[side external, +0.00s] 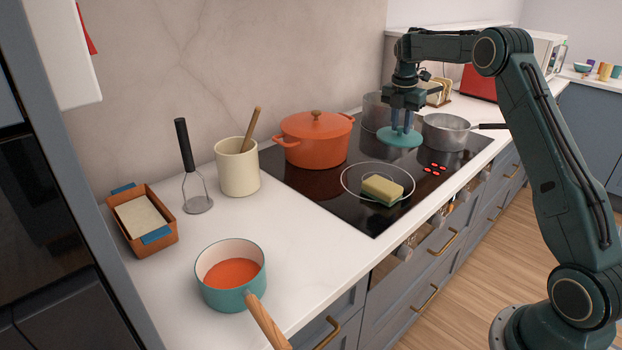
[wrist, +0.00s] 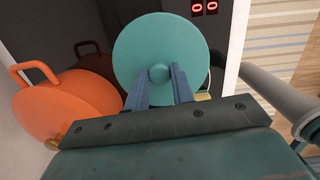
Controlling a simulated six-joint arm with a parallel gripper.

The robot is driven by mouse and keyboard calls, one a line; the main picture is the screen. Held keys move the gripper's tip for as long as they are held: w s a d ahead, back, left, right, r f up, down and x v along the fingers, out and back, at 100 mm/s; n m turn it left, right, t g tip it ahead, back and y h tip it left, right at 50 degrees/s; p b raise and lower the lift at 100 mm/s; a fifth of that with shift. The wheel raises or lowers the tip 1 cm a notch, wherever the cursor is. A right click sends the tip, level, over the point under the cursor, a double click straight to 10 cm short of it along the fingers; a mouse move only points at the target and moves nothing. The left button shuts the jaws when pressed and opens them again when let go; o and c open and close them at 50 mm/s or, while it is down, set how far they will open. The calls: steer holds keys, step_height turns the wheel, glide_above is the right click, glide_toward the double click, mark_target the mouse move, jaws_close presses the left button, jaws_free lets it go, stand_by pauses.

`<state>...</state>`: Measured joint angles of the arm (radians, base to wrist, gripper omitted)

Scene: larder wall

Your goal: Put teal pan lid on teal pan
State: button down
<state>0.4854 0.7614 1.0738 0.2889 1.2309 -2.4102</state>
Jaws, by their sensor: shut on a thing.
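The teal pan lid (side external: 401,138) is held over the back part of the black hob in the side external view. My gripper (side external: 402,125) is shut on its knob. In the wrist view the round lid (wrist: 160,50) lies flat beyond my gripper (wrist: 159,82), with the knob between the fingertips. The teal pan (side external: 232,280) stands on the white counter at the front, uncovered, with orange contents and a wooden handle pointing towards the lower right. The teal pan is not seen in the wrist view.
An orange lidded pot (side external: 314,141) stands on the hob, left of the lid. A grey saucepan (side external: 446,132) is close on the right. A yellow sponge (side external: 382,189) lies on the front ring. A cream crock (side external: 237,168), a masher (side external: 190,170) and a brown tray (side external: 143,222) stand along the counter.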

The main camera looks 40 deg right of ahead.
steer(key=s+a+f+m+g, duration=0.1)
steer(key=s+a+f+m, duration=0.15)
steer(key=a+m, duration=0.9)
steer(key=s+a+f+m, duration=0.2)
steer(key=s+a+m, duration=0.1)
steer(key=a, duration=1.7)
steer(key=a+r+n+t, duration=0.1)
steer(key=a+r+n, duration=0.2)
steer(key=a+n, duration=1)
steer(key=w+a+r+n+t, duration=0.1)
steer(key=a+r+n, duration=0.2)
steer(key=a+n, duration=0.9)
steer(key=shift+a+r+n+y, duration=0.3)
steer(key=shift+a+r+n, duration=0.1)
steer(key=shift+a, duration=0.6)
steer(key=shift+w+f, duration=0.1)
steer(key=shift+f, duration=0.1)
steer(key=shift+f, duration=2.2)
steer(key=shift+f, duration=0.45)
